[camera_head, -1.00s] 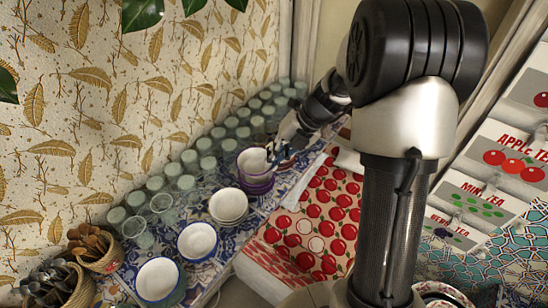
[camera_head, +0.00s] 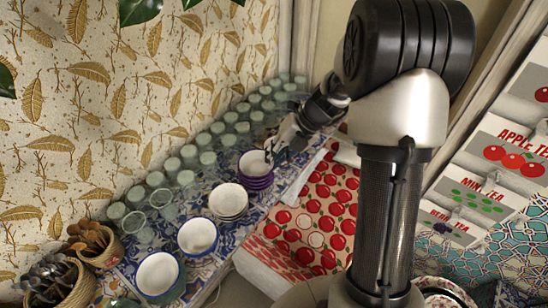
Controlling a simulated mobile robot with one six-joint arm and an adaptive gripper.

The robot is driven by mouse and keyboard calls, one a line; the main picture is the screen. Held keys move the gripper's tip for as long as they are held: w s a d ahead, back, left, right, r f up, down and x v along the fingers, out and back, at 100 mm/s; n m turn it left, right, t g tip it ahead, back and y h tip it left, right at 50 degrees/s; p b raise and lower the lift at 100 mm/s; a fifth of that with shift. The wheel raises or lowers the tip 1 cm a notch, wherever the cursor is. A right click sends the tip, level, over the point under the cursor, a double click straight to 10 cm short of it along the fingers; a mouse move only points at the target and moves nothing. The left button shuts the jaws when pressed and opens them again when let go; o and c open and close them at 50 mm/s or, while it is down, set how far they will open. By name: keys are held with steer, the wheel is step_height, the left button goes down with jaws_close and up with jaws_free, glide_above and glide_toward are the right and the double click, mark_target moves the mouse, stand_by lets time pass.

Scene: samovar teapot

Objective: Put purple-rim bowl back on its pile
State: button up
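The pile of purple-rim bowls (camera_head: 258,182) stands on the blue patterned tile counter in the head view, near the back. Its top bowl is white inside (camera_head: 253,162) and looks roughly level on the pile. My gripper (camera_head: 271,152) is at the upper right edge of the pile, close to the top bowl's rim. Its fingers are small and dark here. I cannot tell whether they are open or shut, or whether they touch the rim.
A pile of white bowls (camera_head: 229,202) and blue-rim bowls (camera_head: 198,236) (camera_head: 158,276) stand nearer. Rows of glasses (camera_head: 172,166) line the wall side. Spoon baskets (camera_head: 102,248) are at lower left. A red apple-print cloth (camera_head: 312,232) lies to the right.

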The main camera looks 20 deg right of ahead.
steer(key=shift+o, duration=1.3)
steer(key=shift+r, duration=0.1)
steer(key=v, duration=1.2)
